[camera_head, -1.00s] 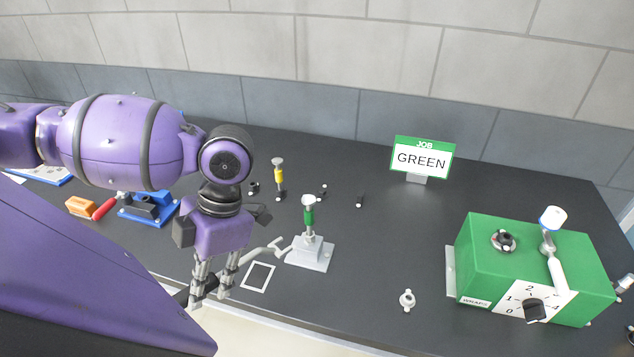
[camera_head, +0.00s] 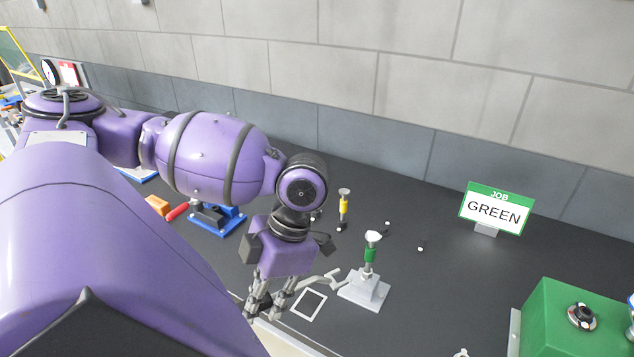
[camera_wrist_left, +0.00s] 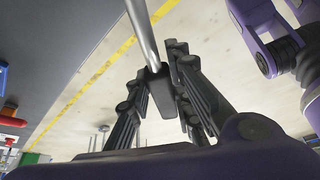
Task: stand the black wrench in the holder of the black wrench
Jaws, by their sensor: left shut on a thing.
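My left gripper (camera_head: 270,303) is at the table's front edge, left of the white square outline. It is shut on the black wrench, whose silver head (camera_head: 325,280) sticks out to the right, above the table, towards a grey base. In the left wrist view the wrench's silver shaft (camera_wrist_left: 142,32) runs up from a black part (camera_wrist_left: 160,88) between the fingers (camera_wrist_left: 155,95). Most of the black handle is hidden by the fingers in the head view. I cannot tell which stand is the black wrench's holder. My right gripper is not in view.
A green-handled tool (camera_head: 370,254) stands in the grey base (camera_head: 364,290). A yellow-handled tool (camera_head: 344,204) stands behind. A blue fixture (camera_head: 228,223), red-handled tool (camera_head: 177,211) and orange block (camera_head: 157,205) lie left. A green box (camera_head: 550,320) and GREEN job sign (camera_head: 495,210) are right.

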